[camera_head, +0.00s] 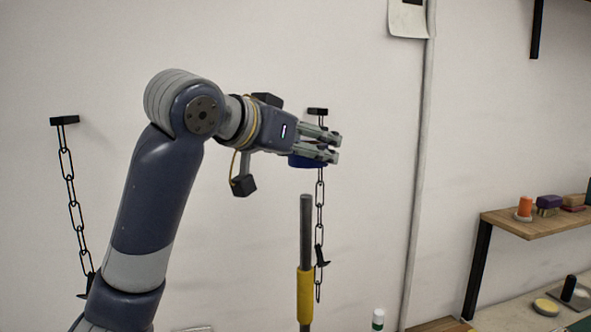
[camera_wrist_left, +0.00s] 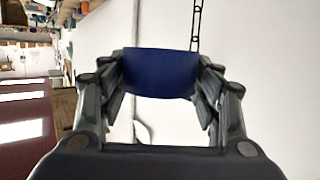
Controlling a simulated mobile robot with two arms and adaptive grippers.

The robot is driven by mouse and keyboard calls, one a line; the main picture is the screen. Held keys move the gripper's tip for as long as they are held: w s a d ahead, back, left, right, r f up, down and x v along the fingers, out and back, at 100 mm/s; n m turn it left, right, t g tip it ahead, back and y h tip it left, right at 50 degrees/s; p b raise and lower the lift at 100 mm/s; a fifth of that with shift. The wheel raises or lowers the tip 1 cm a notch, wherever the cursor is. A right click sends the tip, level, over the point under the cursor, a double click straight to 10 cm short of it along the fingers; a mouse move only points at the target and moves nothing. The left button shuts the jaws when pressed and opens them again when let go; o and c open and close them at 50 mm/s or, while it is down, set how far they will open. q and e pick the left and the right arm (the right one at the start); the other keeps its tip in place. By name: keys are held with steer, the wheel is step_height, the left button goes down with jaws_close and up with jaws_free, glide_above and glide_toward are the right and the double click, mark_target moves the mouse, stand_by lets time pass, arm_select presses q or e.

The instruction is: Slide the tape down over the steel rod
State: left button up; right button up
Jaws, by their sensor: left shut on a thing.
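The tape is a blue roll (camera_head: 306,161) at my left gripper's fingers in the head view. My left gripper (camera_head: 332,147) is shut on it. In the left wrist view the blue tape (camera_wrist_left: 160,72) spans the space between the two fingers. The steel rod (camera_head: 306,225) stands upright below the gripper, with a yellow sleeve (camera_head: 305,295) lower on it. The tape is above the rod's top and apart from it in the picture. The rod does not show clearly in the wrist view. My right gripper is not in view.
Black chains hang on the white wall, one at the left (camera_head: 72,200) and one behind the rod (camera_head: 320,205). A wooden shelf (camera_head: 500,219) at the right bears an orange spool (camera_head: 524,207) and other items.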

mark_target(296, 164)
arm_select(q)
steer(key=shift+w+d+r, duration=0.15)
steer(key=shift+w+d, duration=0.15)
steer(key=shift+d, duration=0.05)
steer(key=shift+v, duration=1.15)
steer(key=shift+w+f, duration=0.2)
steer(key=shift+f, duration=0.1)
steer(key=shift+w+d+f, duration=0.1)
steer(key=shift+w+f, duration=0.05)
steer(key=shift+f, duration=0.2)
steer(key=f+b, duration=0.2)
steer(key=f, duration=0.1)
steer(key=shift+s+b, duration=0.2)
steer(key=shift+b, duration=0.1)
steer(key=shift+w+f+b, duration=0.15)
steer(key=shift+f+b, duration=0.25)
steer(key=shift+f, duration=0.2)
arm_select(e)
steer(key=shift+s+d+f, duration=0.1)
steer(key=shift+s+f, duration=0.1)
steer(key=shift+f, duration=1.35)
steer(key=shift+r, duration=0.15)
